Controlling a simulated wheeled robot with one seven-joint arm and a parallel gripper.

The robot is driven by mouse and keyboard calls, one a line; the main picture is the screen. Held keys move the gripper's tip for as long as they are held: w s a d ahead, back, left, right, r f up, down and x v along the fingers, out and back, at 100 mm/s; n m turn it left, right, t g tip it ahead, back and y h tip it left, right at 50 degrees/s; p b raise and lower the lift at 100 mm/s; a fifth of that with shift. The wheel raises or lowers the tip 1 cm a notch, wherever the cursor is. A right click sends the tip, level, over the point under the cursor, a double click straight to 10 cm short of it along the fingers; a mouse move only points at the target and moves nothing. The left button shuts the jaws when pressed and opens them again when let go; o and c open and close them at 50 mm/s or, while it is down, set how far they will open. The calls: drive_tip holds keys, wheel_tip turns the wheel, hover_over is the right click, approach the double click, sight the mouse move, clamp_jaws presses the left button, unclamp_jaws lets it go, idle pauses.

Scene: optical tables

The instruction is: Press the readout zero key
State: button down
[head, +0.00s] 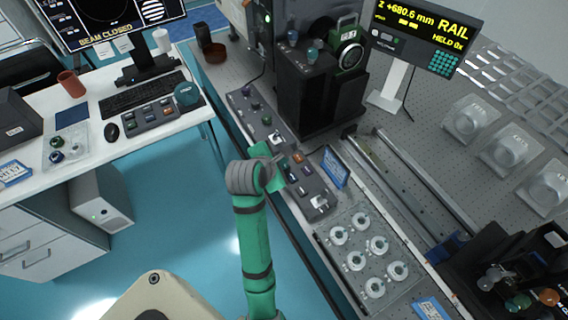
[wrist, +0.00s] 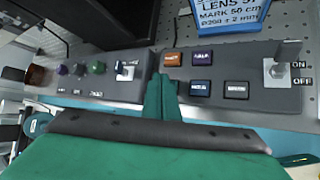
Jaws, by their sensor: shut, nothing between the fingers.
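A grey key panel (head: 310,185) lies along the near edge of the optical table. In the wrist view it carries an orange key (wrist: 172,59), a purple key (wrist: 203,59), a blue key (wrist: 199,88) and a dark key (wrist: 236,90). Their small labels are hard to read, so I cannot tell surely which is the zero key. The readout (head: 422,36) at the back shows Z +680.6 mm, RAIL and HELD 0x. My gripper (wrist: 163,82) is shut and empty, its tip just left of the orange and blue keys; contact is unclear. It also shows in the head view (head: 279,158).
A toggle switch (wrist: 277,70) marked ON and OFF stands at the panel's right end. A second panel (wrist: 98,72) with knobs and a switch adjoins on the left. A blue lens card (head: 335,168) stands behind the keys. A tray of round optics (head: 336,215) lies to the right.

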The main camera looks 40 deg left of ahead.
drive_tip(key=shift+f, duration=0.25)
drive_tip(key=shift+w+f, duration=0.1)
drive_tip(key=shift+f, duration=0.05)
drive_tip(key=shift+f, duration=0.5)
idle(0.9)
drive_tip(key=shift+r, duration=0.9)
drive_tip(key=shift+r, duration=2.5)
